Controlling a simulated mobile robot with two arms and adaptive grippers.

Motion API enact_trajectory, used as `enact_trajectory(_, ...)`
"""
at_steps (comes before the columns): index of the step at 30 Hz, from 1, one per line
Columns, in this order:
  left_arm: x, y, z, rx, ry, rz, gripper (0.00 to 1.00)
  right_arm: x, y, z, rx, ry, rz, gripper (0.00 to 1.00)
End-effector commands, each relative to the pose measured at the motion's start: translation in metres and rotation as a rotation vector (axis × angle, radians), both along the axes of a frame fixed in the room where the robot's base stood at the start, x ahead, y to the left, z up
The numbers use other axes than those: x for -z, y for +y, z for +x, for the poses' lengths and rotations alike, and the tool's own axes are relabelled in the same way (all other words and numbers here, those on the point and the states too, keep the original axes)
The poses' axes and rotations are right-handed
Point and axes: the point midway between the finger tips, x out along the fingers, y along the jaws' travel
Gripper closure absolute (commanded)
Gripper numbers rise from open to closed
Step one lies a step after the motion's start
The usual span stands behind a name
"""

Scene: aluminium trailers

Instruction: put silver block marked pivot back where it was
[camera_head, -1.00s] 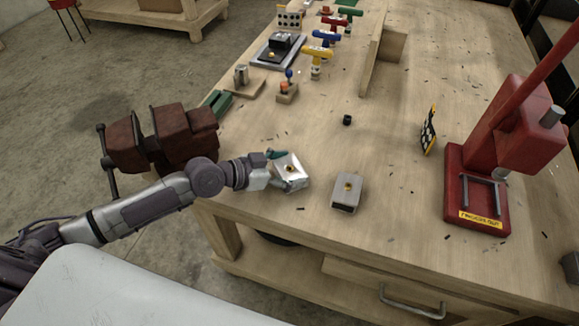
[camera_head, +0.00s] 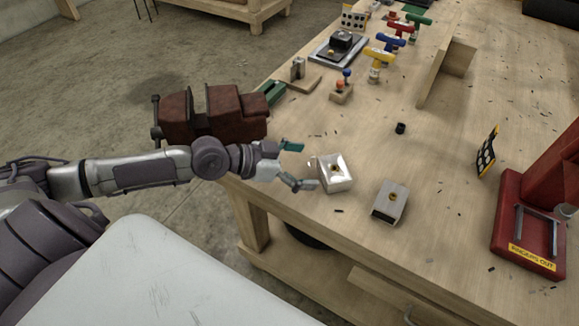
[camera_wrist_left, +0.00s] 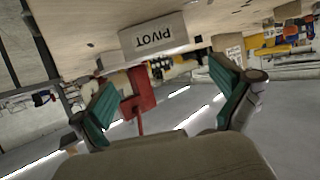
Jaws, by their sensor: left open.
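A shiny silver block (camera_head: 341,184) with a brass-coloured hole in its top sits flat on the workbench (camera_head: 300,214). In the left wrist view, a block (camera_wrist_left: 152,35) lettered PIVOT shows upside down ahead of the fingers; it appears to be this same block. My left gripper (camera_head: 296,166) is open and empty, just left of the shiny block, with a small gap between them. Its teal finger pads also show spread wide in the left wrist view (camera_wrist_left: 166,103). A duller grey block (camera_head: 388,208) with a similar hole stands to the right. My right gripper is out of view.
A dark red vise (camera_head: 215,117) is at the bench's left edge, beyond my left arm. A red press (camera_head: 530,225) stands at the right. A small black cylinder (camera_head: 400,128) and an upright wooden board (camera_head: 434,80) are further back. The bench between block and board is mostly clear.

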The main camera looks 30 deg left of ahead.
Motion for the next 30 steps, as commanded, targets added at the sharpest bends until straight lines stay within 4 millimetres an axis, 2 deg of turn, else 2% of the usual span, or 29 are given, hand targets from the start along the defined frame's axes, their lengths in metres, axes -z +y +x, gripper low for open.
enact_trajectory(1, 0.003, 0.007, -0.007, 0.003, 0.002, 0.009, 0.00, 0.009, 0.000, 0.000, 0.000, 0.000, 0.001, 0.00)
enact_trajectory(6, -0.004, 0.022, -0.020, -0.001, 0.004, 0.002, 0.00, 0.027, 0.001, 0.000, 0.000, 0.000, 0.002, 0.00)
enact_trajectory(12, -0.012, 0.029, -0.027, 0.000, 0.001, 0.001, 0.00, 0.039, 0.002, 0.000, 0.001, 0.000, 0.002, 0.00)
enact_trajectory(30, -0.018, 0.029, -0.029, 0.001, 0.000, 0.000, 0.00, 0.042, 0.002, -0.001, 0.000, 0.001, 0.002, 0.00)
